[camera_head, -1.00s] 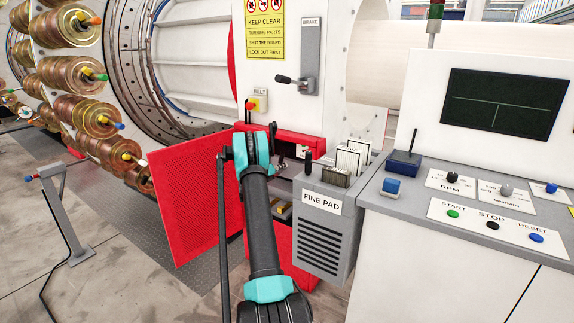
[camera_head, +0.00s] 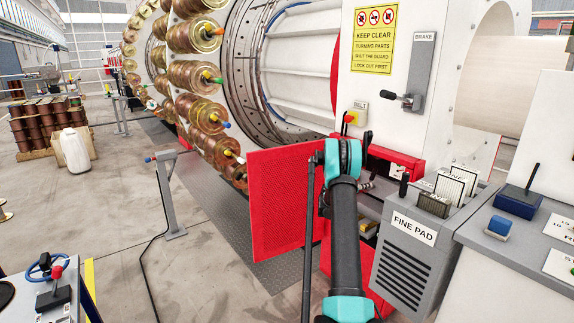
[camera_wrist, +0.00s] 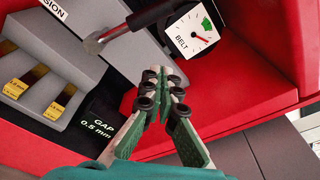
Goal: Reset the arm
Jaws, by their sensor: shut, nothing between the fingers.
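My arm (camera_head: 345,235) reaches forward in the head view, over the open red mesh guard door and into the red-framed bay of the machine. My gripper (camera_wrist: 163,60) shows in the wrist view with its green fingers together, shut and empty. In the head view the gripper itself is hidden behind the arm. In the wrist view, a belt dial (camera_wrist: 191,36) with a red needle and a green band lies just beyond the fingertips. A dark rod with a metal tip (camera_wrist: 110,38) is left of them, apart from the fingers as far as I can tell.
The red mesh guard (camera_head: 284,200) stands left of my arm. The fine pad box (camera_head: 408,262) and the console (camera_head: 540,250) are close on the right. Stepped grey blocks with yellow labels (camera_wrist: 60,103) lie left in the wrist view. Open floor (camera_head: 110,200) lies left.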

